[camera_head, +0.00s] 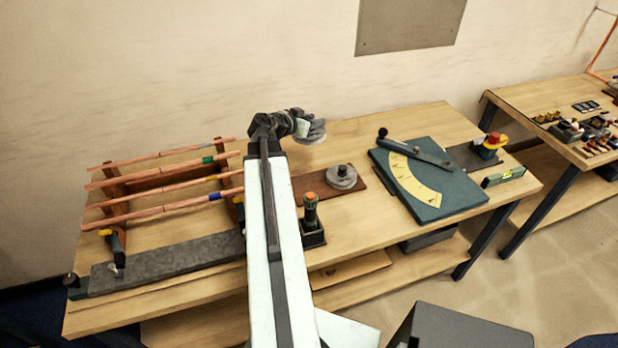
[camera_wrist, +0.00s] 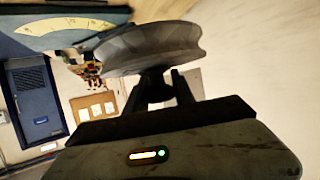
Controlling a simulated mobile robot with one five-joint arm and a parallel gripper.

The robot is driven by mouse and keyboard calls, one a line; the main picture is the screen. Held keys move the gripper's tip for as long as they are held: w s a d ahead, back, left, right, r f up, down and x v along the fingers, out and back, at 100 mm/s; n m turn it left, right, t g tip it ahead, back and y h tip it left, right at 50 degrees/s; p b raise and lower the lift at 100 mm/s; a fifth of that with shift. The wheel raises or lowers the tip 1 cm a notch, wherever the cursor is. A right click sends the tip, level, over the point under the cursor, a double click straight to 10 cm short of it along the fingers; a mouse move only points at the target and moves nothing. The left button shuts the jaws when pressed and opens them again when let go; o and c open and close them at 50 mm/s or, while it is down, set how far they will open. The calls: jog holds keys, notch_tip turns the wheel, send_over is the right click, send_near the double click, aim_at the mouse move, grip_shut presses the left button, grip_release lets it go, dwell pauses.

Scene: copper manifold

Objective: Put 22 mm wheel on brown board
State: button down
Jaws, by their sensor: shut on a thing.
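My gripper (camera_head: 300,126) is at the end of my raised arm, above the back of the workbench. It is shut on a grey grooved wheel (camera_head: 312,132); the wheel also shows large in the wrist view (camera_wrist: 155,50), with the two fingers (camera_wrist: 160,90) on its dark hub. The brown board (camera_head: 308,186) lies on the bench below and to the right of my gripper. Another grey wheel with a dark knob (camera_head: 341,177) sits on the board's right part. My arm hides some of the board's left side. I cannot read any size marking on either wheel.
A rack of copper pipes (camera_head: 165,180) stands at the left. A dark holder with a green tool (camera_head: 311,220) stands in front of the board. A teal plate with a yellow scale and lever (camera_head: 432,178) lies to the right. A second table (camera_head: 560,100) stands far right.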

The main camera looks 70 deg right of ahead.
jog(key=shift+w, duration=0.1)
jog(key=shift+f, duration=0.25)
jog(key=b, duration=1.4)
send_over(314, 182)
notch_tip(314, 182, down, 13)
jog(key=shift+a+f+t, duration=0.1)
jog(key=shift+t, duration=0.2)
notch_tip(314, 182, down, 10)
jog(key=b, duration=1)
jog(key=shift+f, duration=0.1)
jog(key=shift+r, duration=0.25)
jog(key=shift+f, duration=0.2)
jog(key=c, duration=1.1)
grip_release()
